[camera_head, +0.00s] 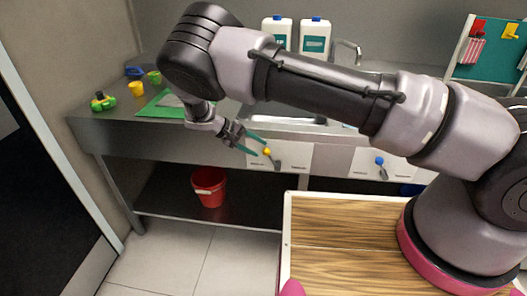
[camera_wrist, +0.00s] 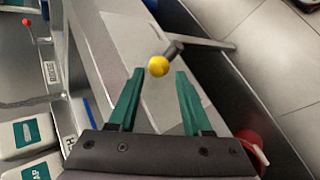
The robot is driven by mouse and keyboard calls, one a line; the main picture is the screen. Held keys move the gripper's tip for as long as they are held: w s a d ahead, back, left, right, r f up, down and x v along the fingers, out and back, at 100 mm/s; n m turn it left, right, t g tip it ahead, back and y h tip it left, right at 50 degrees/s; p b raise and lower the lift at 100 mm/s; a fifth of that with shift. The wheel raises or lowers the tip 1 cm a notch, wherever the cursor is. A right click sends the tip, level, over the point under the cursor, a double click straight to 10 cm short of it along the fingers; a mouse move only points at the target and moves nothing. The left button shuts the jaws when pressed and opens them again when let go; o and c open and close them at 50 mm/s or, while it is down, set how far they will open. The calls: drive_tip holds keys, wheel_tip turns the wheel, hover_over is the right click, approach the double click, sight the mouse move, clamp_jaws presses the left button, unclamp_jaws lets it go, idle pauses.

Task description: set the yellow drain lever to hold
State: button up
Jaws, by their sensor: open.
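The yellow drain lever has a round yellow knob (camera_head: 267,152) on a short dark stem, on a pale panel (camera_head: 293,157) at the front of the sink counter. The stem slants from the knob down to the right in the head view. In the wrist view the yellow knob (camera_wrist: 158,66) lies between the tips of my gripper (camera_wrist: 160,72) or just beyond them. My gripper (camera_head: 258,145) is open, with its two teal fingers on either side of the knob. I cannot tell whether they touch it. The small panel labels are too small to read.
A blue-knobbed lever (camera_head: 379,160) is farther right on the counter front. A red bucket (camera_head: 208,187) stands on the lower shelf. Two white bottles (camera_head: 315,38) stand behind the sink. A green mat (camera_head: 162,108) and small cups lie left. A wooden-topped surface (camera_head: 340,245) is in front.

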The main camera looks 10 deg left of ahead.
drive_tip(key=v, duration=0.6)
drive_tip(key=shift+a+r, duration=0.1)
drive_tip(key=w+d+r+m+g+y, duration=0.2)
drive_tip(key=d+r+m+y, duration=0.15)
drive_tip(key=d+r, duration=0.9)
drive_tip(key=w+d+r+m+g+y, duration=0.1)
drive_tip(key=d+r+m+g+y, duration=0.3)
drive_tip(key=d+r, duration=0.9)
drive_tip(key=s+d+r+m+t+y, duration=0.1)
drive_tip(key=s+d+r+t+y, duration=0.2)
drive_tip(key=r, duration=0.4)
drive_tip(key=s+d+r+t+y, duration=0.1)
drive_tip(key=s+d+r+t, duration=0.1)
drive_tip(key=s+d+r, duration=0.4)
drive_tip(key=s+d+r+m+t, duration=0.1)
drive_tip(key=s+d+r+t, duration=0.1)
drive_tip(key=s, duration=0.3)
drive_tip(key=s+d+r+m+t, duration=0.1)
drive_tip(key=s+d+r+t, duration=0.1)
drive_tip(key=s, duration=0.4)
drive_tip(key=shift+d+t, duration=0.3)
drive_tip(key=shift+d, duration=0.25)
